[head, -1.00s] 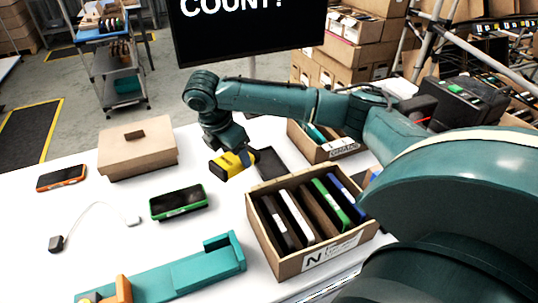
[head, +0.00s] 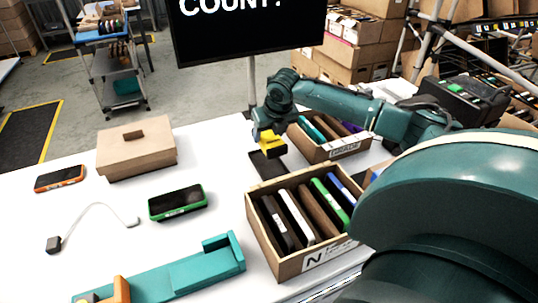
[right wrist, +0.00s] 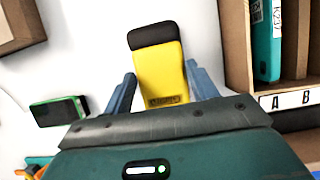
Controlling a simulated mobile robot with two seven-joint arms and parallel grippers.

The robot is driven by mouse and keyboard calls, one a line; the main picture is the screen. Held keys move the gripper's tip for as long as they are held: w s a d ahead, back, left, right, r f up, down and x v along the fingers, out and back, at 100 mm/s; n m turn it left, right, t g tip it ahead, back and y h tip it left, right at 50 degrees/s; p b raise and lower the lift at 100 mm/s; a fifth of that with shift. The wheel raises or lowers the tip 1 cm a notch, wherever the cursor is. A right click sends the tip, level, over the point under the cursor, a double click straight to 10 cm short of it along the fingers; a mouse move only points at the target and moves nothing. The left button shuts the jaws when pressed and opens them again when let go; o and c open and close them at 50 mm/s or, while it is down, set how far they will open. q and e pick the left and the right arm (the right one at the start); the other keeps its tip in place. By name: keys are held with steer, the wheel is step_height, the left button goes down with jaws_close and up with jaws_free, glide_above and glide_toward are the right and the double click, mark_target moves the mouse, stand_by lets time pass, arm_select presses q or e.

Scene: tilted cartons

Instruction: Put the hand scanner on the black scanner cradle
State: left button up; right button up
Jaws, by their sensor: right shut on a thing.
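The hand scanner (head: 271,148) is yellow with a dark end; it also shows in the right wrist view (right wrist: 160,72). My right gripper (head: 268,139) is shut on it, with a finger on each side in the right wrist view (right wrist: 162,88). The black scanner cradle (head: 267,168) is a dark flat piece on the white table, behind the front carton. In the head view the scanner overlaps the cradle's far end; I cannot tell whether they touch. In the right wrist view I cannot make out the cradle. My left gripper is not in view.
An open carton (head: 290,262) of upright devices stands in front of the cradle, and another carton (head: 345,152) stands right of it. A lidded box (head: 136,155), a green-edged device (head: 178,202) and a teal holder (head: 190,272) lie left.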

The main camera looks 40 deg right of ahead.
mark_target(274, 142)
step_height(274, 142, down, 8)
steer(key=shift+r, duration=0.15)
stand_by(0.4)
steer(key=o, duration=0.9)
steer(key=v, duration=1.2)
